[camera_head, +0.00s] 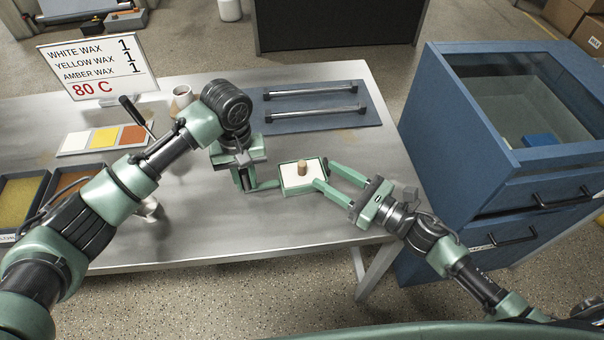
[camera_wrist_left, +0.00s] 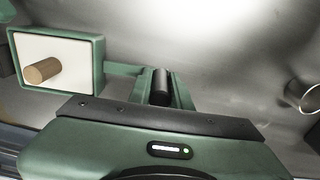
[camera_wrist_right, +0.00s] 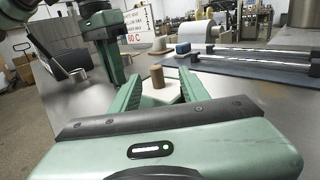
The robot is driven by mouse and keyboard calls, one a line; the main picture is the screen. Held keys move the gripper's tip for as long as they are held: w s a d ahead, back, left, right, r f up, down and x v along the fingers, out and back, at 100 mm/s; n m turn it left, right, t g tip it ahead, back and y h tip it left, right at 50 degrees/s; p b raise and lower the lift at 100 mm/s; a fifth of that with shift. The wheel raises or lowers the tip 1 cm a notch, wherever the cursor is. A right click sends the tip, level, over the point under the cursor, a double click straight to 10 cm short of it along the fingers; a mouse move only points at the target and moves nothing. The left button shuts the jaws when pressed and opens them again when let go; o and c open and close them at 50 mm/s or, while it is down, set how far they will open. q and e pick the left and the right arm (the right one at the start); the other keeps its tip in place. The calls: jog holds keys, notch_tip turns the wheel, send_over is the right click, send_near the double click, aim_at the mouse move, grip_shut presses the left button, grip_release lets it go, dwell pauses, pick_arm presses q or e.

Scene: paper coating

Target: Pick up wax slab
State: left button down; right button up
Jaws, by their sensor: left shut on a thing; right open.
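White (camera_head: 74,142), yellow (camera_head: 104,136) and amber (camera_head: 132,134) slabs lie side by side on a pale holder at the table's left. My left gripper (camera_head: 245,178) is shut on the black grip (camera_wrist_left: 161,87) of a green-rimmed square tray (camera_wrist_left: 101,60). The tray holds a white plate (camera_wrist_left: 70,48) with an upright wooden peg (camera_head: 302,167), all near the table's middle. My right gripper (camera_head: 324,174) is open at the tray's right side. In the right wrist view, the peg (camera_wrist_right: 157,77) shows between its fingers; contact cannot be told.
A sign (camera_head: 98,68) stands at the back left. A blue board with two metal bars (camera_head: 315,108) lies at the table's back right. Dark trays (camera_head: 20,198) are at left, and a metal cup (camera_head: 150,207) is near my left arm. A blue cabinet (camera_head: 470,190) stands right.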

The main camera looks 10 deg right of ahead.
aim_at(302, 163)
jog(key=x, duration=0.8)
jog(key=shift+s+a+f, duration=0.1)
jog(key=shift+s+a, duration=0.1)
jog(key=shift+a, duration=0.05)
grip_shut()
